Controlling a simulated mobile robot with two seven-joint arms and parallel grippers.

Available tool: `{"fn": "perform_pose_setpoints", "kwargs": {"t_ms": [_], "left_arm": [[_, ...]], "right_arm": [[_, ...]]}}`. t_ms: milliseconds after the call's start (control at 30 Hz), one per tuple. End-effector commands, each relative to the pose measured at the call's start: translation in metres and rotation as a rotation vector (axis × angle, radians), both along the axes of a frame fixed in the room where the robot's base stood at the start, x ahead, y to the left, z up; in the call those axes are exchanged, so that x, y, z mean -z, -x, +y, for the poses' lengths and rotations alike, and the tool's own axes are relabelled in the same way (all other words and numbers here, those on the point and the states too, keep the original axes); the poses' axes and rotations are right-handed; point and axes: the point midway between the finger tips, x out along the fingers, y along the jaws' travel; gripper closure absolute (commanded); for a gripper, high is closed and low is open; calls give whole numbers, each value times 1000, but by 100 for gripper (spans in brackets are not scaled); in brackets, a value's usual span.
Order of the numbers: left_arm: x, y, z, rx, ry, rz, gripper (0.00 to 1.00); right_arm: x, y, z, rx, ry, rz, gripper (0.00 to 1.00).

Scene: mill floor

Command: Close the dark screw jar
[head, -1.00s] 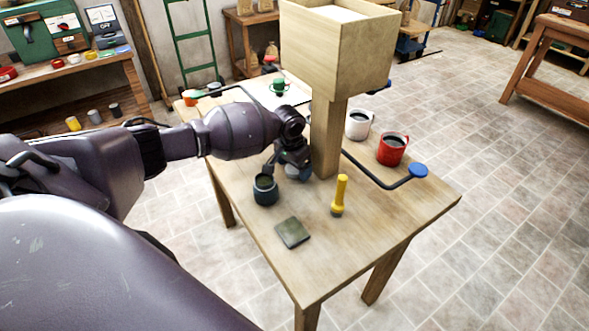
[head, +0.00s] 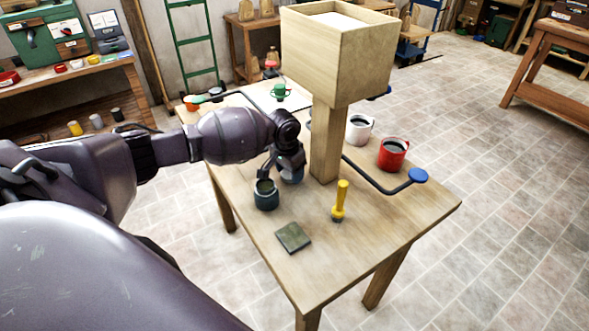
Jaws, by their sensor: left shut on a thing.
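The dark screw jar (head: 266,200) stands upright on the wooden table, left of the post. Its round top faces up and looks dark olive inside the rim. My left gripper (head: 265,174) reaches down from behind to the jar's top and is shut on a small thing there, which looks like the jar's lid. The fingers hide part of the far rim, so I cannot tell whether the lid is seated or how it is turned. My right gripper is not in view.
A dark square tile (head: 293,237) lies in front of the jar, with a yellow-handled tool (head: 340,203) upright to its right. A wooden hopper (head: 338,55) on a post rises close behind. A red mug (head: 392,154) and white mug (head: 359,129) stand farther right.

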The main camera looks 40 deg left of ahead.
Motion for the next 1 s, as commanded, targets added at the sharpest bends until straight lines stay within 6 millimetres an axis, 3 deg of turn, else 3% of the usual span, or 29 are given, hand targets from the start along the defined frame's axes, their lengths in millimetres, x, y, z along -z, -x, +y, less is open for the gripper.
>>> {"fn": "perform_pose_setpoints", "kwargs": {"t_ms": [133, 600, 800, 1000], "left_arm": [[-2, 25, 11, 0, -2, -1, 64], [-108, 20, 9, 0, -1, -6, 64], [-131, 20, 9, 0, 0, -4, 64], [-139, 20, 9, 0, -1, -2, 64]], "right_arm": [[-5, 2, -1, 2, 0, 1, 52], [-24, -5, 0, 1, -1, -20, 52], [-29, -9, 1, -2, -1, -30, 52], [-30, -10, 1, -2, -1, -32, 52]]}}
